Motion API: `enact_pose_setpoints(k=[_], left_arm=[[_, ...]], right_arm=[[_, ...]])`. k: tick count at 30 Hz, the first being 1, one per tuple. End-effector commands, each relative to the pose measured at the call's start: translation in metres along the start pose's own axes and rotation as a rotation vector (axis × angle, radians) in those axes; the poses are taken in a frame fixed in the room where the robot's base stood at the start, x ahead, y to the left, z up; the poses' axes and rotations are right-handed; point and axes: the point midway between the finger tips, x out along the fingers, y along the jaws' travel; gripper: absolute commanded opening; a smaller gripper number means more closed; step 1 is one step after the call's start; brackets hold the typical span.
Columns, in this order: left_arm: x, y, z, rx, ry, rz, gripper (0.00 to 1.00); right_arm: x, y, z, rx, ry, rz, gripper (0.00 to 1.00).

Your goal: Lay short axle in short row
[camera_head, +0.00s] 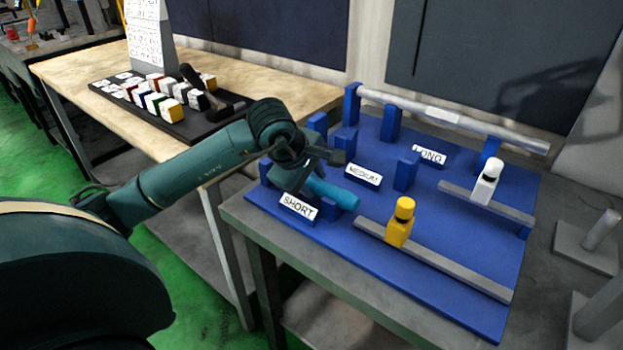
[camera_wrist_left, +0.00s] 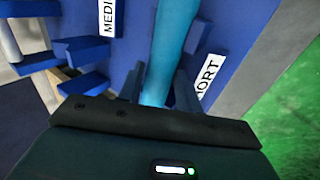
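A short cyan axle (camera_head: 333,193) lies low over the blue rack, behind the SHORT label (camera_head: 298,206). Its left part is hidden by my gripper, so I cannot tell how it sits on its supports. In the left wrist view the axle (camera_wrist_left: 175,35) runs between the fingers beside the SHORT label (camera_wrist_left: 208,76). My left gripper (camera_head: 312,172) is over the axle's left part; its fingers stand on either side of it and look apart, with a gap showing on one side. My right gripper is not in view.
The blue rack board (camera_head: 450,235) also has MEDIUM (camera_head: 363,175) and LONG (camera_head: 429,154) labels. A long grey axle (camera_head: 455,118) lies at the back. Yellow (camera_head: 400,222) and white (camera_head: 487,182) stops stand on grey rails. A wooden table (camera_head: 90,75) with a dark tray is behind left.

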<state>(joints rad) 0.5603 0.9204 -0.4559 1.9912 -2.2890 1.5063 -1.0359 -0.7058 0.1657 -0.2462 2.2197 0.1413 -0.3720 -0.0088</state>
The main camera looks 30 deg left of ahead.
Motion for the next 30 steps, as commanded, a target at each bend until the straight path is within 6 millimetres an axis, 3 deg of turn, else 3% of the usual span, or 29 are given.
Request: enact_pose_setpoints(k=[4,15,19,30], left_arm=[[0.0,0.0,0.0,0.0,0.0,0.0,0.47],[-0.008,0.004,0.0,0.0,0.0,0.002,0.47],[-0.031,0.004,-0.001,0.003,0.002,0.005,0.47],[-0.106,0.004,-0.001,0.0,0.002,0.004,0.47]], right_arm=[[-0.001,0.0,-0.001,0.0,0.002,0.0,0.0],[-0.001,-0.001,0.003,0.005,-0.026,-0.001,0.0],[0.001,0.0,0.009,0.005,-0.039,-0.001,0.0],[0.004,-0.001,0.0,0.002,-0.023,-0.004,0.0]])
